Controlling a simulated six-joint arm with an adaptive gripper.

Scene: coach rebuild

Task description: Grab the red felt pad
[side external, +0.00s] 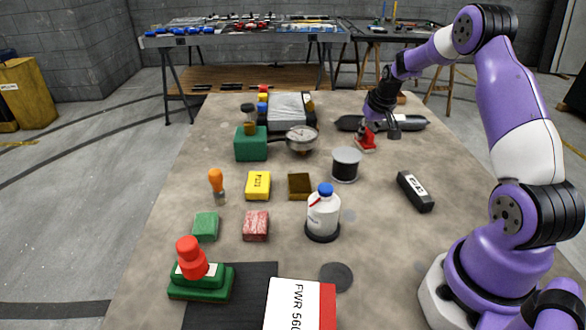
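A red block-like pad (256,226) with pale mottling, which looks like the red felt pad, lies flat on the table in the middle foreground. It is right of a green pad (206,226) and below a yellow pad (258,186). My gripper (383,133) is far from it, toward the back right of the table. It hangs close to a small red object (366,143); I cannot tell whether they touch. The fingers are small and dark, so their opening is unclear.
A white bottle with a blue cap (323,213) stands right of the red pad. A brown block (300,186), a grey-topped spool (345,164) and a gauge (302,139) stand behind. A green base with red knob (201,282) is at front left.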

